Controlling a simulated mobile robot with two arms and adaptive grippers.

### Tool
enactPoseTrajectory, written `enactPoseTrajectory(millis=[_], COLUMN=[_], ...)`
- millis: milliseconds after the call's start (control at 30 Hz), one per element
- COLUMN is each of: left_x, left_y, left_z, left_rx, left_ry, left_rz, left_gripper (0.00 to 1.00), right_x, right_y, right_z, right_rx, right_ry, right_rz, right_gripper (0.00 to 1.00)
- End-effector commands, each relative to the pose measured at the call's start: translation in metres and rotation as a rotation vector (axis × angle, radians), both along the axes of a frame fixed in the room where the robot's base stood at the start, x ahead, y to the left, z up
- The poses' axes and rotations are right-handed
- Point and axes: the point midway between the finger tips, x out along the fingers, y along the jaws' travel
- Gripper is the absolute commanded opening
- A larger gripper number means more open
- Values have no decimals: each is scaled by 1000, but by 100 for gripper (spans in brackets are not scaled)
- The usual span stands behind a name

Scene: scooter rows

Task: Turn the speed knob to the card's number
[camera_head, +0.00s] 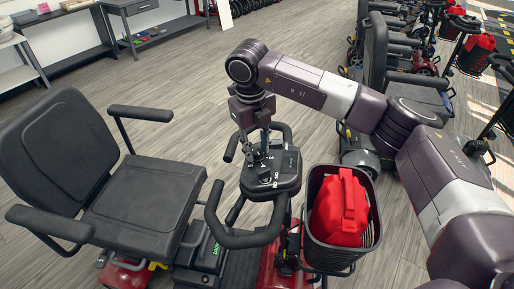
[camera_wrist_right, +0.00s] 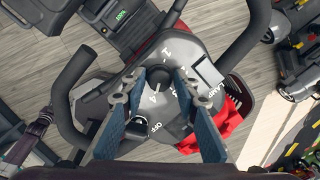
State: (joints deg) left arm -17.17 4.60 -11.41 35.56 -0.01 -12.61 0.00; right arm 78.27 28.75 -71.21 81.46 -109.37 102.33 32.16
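The scooter's console (camera_head: 272,177) is in the middle of the head view, with white markings on dark plastic. The speed knob (camera_wrist_right: 159,75) is a dark round cap near the middle of the right wrist view. White marks sit around it, with a 1 above and a 4 below; its pointer cannot be made out. My right gripper (camera_head: 258,150) comes down over the console. In the wrist view its two blue fingers stand apart, one on each side of the knob; contact is not clear. I cannot make out a card with a number.
Handlebars (camera_head: 240,240) curve around the console. A black basket (camera_head: 374,235) holding a red bag (camera_head: 341,208) hangs at the front. The scooter's black seat (camera_head: 145,195) is at the left. More scooters stand at the right, and benches at the back left.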

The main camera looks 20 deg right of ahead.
Motion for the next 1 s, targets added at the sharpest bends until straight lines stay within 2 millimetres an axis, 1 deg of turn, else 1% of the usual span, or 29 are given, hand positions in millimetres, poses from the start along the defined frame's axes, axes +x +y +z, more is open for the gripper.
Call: enactPoseTrajectory(millis=[33,67,100,333,467,567,800,900,1000], left_x=[0,0,0,-2,-2,-2,-1,-1,-1], left_y=[0,0,0,1,1,1,0,0,0], left_z=[0,0,0,0,0,0,0,0,0], left_rx=[0,0,0,2,2,1,0,-1,-1], left_ry=[0,0,0,3,3,2,1,1,1], left_rz=[0,0,0,-1,-1,-1,-1,-1,-1], left_gripper=[56,56,56,56,56,56,56,56,56], right_x=[0,0,0,-1,-1,-1,-5,-7,-8], right_y=[0,0,0,0,1,3,7,9,11], right_z=[0,0,-1,-1,7,23,74,93,106], right_rx=[0,0,0,0,0,0,-1,0,0], right_ry=[1,1,1,3,2,-2,-2,-1,-1], right_rz=[0,1,1,1,1,1,2,2,1], right_gripper=[36,40,41,41,41,41,41,41,41])
